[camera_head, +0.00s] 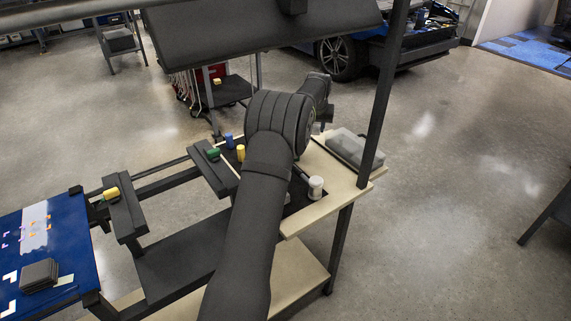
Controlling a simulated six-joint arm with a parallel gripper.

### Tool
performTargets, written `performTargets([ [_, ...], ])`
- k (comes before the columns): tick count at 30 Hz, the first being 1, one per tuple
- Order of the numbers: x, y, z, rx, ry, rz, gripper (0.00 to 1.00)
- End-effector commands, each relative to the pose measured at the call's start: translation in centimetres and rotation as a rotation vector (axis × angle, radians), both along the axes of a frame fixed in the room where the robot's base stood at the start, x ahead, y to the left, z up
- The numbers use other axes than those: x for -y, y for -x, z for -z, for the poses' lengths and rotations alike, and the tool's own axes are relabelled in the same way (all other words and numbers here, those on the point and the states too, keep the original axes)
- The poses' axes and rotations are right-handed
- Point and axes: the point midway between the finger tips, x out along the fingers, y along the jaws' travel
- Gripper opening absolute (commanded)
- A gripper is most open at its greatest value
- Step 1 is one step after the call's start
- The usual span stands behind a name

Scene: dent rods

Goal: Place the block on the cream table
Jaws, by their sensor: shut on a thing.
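The cream table (314,163) is a pale worktop right of centre, partly covered by my arm. My gripper (322,122) is over the cream table near its back edge, below my wrist. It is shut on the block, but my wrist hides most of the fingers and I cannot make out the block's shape. I cannot tell whether the block touches the table.
A grey box (352,147) lies on the table's right side beside a dark post (382,105). A white cylinder (316,186) stands at a dark inset. Yellow (240,153), blue (229,141) and green (213,154) pieces are to the left. An overhead panel (250,40) spans above.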

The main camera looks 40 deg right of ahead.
Motion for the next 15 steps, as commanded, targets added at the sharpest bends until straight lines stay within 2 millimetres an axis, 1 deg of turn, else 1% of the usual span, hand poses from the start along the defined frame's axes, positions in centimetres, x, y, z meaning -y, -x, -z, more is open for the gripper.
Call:
performTargets([
  [1, 1.0, 1.4, -0.2, 0.0, 0.001, 0.012, 0.1],
  [3, 1.9, 2.6, -0.3, 0.0, 0.001, 0.02, 0.1],
  [6, 2.6, 3.5, -0.3, 0.001, -0.001, 0.026, 0.1],
  [7, 2.7, 3.5, -0.2, 0.0, 0.0, 0.027, 0.1],
  [8, 2.7, 3.4, 0.0, 0.0, -0.001, 0.027, 0.1],
  [11, 2.3, 1.9, 1.0, -0.002, -0.001, 0.023, 0.1],
  [15, 1.5, -1.2, 3.0, -0.001, -0.002, 0.023, 0.1],
])
